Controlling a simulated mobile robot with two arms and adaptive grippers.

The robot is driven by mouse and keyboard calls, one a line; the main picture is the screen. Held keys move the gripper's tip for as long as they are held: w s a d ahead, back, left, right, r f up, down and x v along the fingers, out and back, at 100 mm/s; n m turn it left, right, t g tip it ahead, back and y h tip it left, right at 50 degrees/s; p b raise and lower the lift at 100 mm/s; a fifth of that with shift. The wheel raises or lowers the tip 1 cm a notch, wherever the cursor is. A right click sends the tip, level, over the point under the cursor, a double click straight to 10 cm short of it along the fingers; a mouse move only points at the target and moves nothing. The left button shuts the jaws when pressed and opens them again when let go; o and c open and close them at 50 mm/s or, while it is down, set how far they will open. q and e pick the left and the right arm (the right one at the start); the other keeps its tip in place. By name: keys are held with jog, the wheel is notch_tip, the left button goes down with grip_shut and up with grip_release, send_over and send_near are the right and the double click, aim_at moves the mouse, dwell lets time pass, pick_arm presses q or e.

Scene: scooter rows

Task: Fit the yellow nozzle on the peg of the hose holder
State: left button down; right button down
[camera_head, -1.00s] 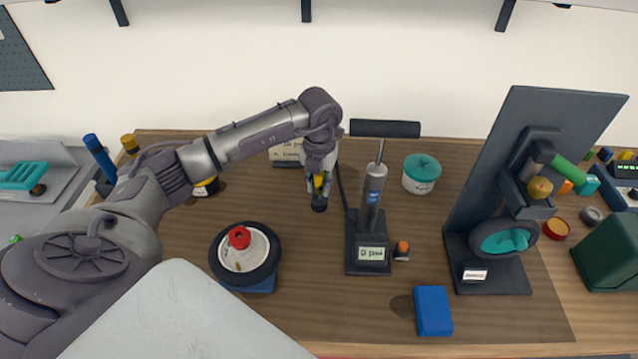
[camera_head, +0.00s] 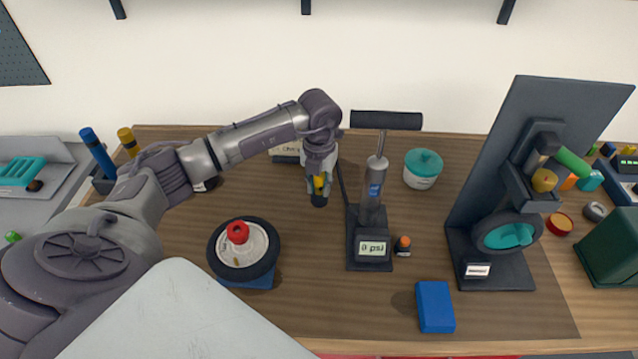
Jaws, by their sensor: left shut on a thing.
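My left gripper (camera_head: 319,188) is above the brown mat, left of the pump (camera_head: 371,215). It is shut on the yellow nozzle (camera_head: 319,182), of which only a small yellow part shows between the dark fingers. The black pump hose (camera_head: 342,180) runs down close to the gripper, and its join to the nozzle is hidden. I cannot clearly pick out the hose holder or its peg; the gripper and wrist cover part of the area behind. My right gripper is not in view.
A wheel (camera_head: 262,270) on a blue stand is at front left. A blue block (camera_head: 434,307), a teal-lidded tub (camera_head: 422,168) and a small orange-topped piece (camera_head: 402,246) stand around the pump. A tall dark stand (camera_head: 467,220) rises at right. The mat's front middle is clear.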

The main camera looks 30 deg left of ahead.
pick_arm(q)
jog(key=shift+f, duration=0.2)
jog(key=c, duration=0.9)
grip_release()
jog(key=shift+o, duration=0.2)
jog(key=shift+r, duration=0.1)
notch_tip(320, 180, up, 12)
jog(key=shift+f, duration=0.1)
